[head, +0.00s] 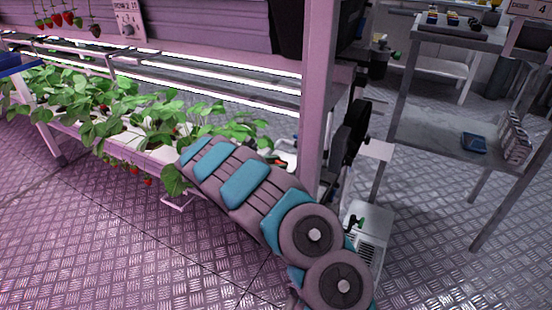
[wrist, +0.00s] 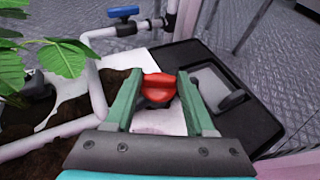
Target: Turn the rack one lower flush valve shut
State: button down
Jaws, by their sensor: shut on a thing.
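A red valve handle (wrist: 157,88) sits between the two green fingers of my gripper (wrist: 156,82) in the wrist view. The gripper is shut on it, near the end of the planted trough. The valve body under the handle is mostly hidden. In the head view, my arm reaches to the trough end beside the pink rack post (head: 314,120), and a small red spot (head: 281,162) shows just past the arm. The fingers are hidden there.
A blue-handled valve (wrist: 124,12) sits on white pipe (wrist: 92,75) at upper left. Strawberry leaves (wrist: 62,58) hang close on the left. A black box (wrist: 235,95) stands right of the handle. A metal shelf (head: 440,130) stands right; the floor between is partly open.

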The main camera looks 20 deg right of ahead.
jog(key=shift+w+f+m+g+p, duration=0.15)
jog(key=shift+m+g+p, duration=0.25)
jog(key=shift+m+g, duration=0.65)
jog(key=shift+w+r+m+g+p, duration=0.1)
jog(key=shift+m+g+p, duration=0.25)
jog(key=shift+m+g, duration=0.65)
jog(key=shift+g, duration=0.45)
jog(key=shift+w+d+m+g+y, duration=0.1)
jog(key=shift+m+g+y, duration=0.2)
jog(key=shift+m+g, duration=0.8)
jog(key=shift+g, duration=0.3)
jog(key=shift+c, duration=1.2)
grip_release()
